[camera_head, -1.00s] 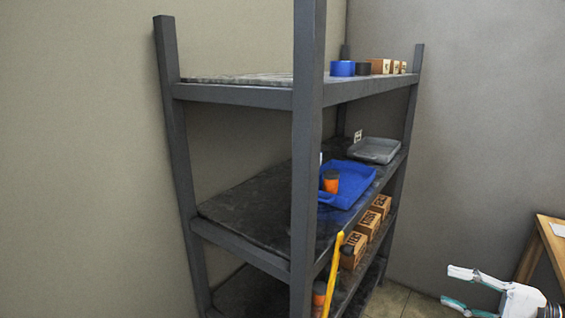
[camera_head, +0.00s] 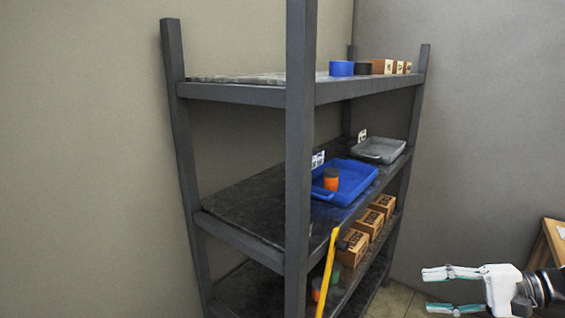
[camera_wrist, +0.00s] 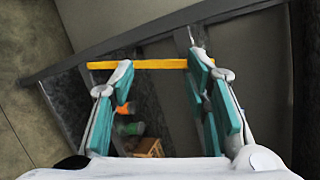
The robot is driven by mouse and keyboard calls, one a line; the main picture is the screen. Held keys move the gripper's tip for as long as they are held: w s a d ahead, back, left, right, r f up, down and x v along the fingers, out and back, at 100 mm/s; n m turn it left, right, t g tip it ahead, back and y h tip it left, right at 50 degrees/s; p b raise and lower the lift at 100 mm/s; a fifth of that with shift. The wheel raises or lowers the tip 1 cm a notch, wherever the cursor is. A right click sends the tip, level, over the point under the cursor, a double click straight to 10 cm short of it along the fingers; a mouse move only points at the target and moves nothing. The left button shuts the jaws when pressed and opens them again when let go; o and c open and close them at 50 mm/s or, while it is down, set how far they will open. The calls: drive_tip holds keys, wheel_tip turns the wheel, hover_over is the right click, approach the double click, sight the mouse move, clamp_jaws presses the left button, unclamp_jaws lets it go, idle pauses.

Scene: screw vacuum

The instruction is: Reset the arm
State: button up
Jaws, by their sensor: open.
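My gripper (camera_head: 452,290) is at the lower right of the head view, pointing left toward the shelf rack. Its white and teal fingers are apart with nothing between them. In the wrist view my gripper (camera_wrist: 160,80) is also open. A yellow bar (camera_wrist: 150,64) crosses the view beyond the fingertips. In the head view the same yellow bar (camera_head: 327,275) stands tilted at the front of the rack, apart from the gripper.
A dark metal shelf rack (camera_head: 299,150) fills the middle. Its middle shelf holds a blue tray (camera_head: 352,190) with an orange container (camera_head: 331,180), and a grey tray (camera_head: 379,150). Boxes (camera_head: 370,222) sit lower. A wooden table (camera_head: 555,240) stands at right.

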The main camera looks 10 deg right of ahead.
drive_tip(key=s+a+r+n+g+h, duration=0.1)
drive_tip(key=s+a+r+n+h, duration=0.1)
drive_tip(key=a+r+n+h, duration=0.2)
drive_tip(key=s+a+r+n+g+h, duration=0.1)
drive_tip(key=s+a+r+n+h, duration=0.2)
drive_tip(key=a, duration=0.7)
drive_tip(key=s+a+r+n+g+h, duration=0.1)
drive_tip(key=s+a+r+n+h, duration=0.1)
drive_tip(key=a+r+n+h, duration=0.2)
drive_tip(key=a+r, duration=0.3)
drive_tip(key=shift+s+a+n+h, duration=0.3)
drive_tip(key=shift+s+a+h, duration=0.1)
drive_tip(key=shift+r, duration=0.1)
